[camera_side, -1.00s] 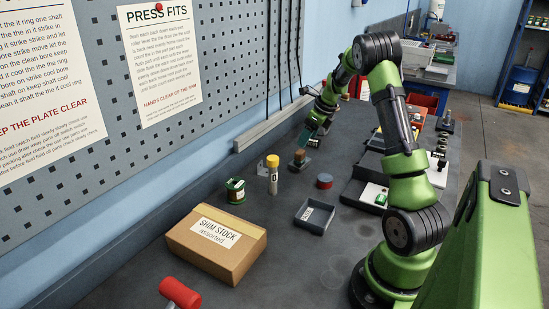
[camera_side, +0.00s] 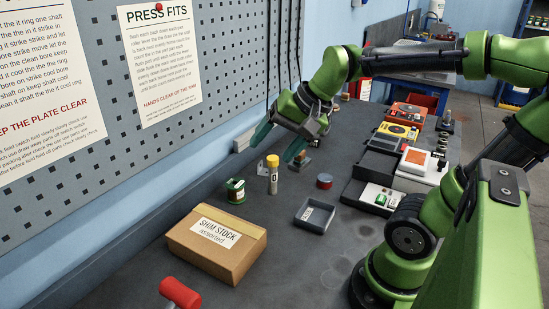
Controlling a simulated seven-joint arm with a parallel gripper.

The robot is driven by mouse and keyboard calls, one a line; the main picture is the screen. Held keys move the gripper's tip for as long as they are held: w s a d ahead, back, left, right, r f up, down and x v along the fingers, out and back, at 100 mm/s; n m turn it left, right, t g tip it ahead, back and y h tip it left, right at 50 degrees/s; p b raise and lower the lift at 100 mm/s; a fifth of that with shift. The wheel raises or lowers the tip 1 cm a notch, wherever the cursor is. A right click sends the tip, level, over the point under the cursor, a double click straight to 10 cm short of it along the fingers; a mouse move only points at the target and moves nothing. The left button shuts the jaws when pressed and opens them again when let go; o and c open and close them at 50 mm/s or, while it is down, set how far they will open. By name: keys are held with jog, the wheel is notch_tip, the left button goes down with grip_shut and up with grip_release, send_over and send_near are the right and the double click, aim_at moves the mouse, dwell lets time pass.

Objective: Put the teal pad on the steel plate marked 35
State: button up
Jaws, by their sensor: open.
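My gripper (camera_side: 273,152) hangs in the air over the far part of the bench, its two teal-coloured fingers spread apart with nothing visible between them. I cannot pick out a separate teal pad. I cannot make out a steel plate marked 35 either; no such number is legible.
A yellow-capped bottle (camera_side: 273,180) stands below the gripper in the picture. Instruments (camera_side: 397,132) line the right. The near middle bench is clear.

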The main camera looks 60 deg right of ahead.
jog(key=s+a+f+n, duration=0.1)
jog(key=s+a+n, duration=0.3)
jog(key=s+n, duration=0.1)
jog(key=shift+s+a+f+n+t, duration=0.15)
jog(key=shift+a+n+t, duration=0.15)
jog(key=shift+n, duration=0.5)
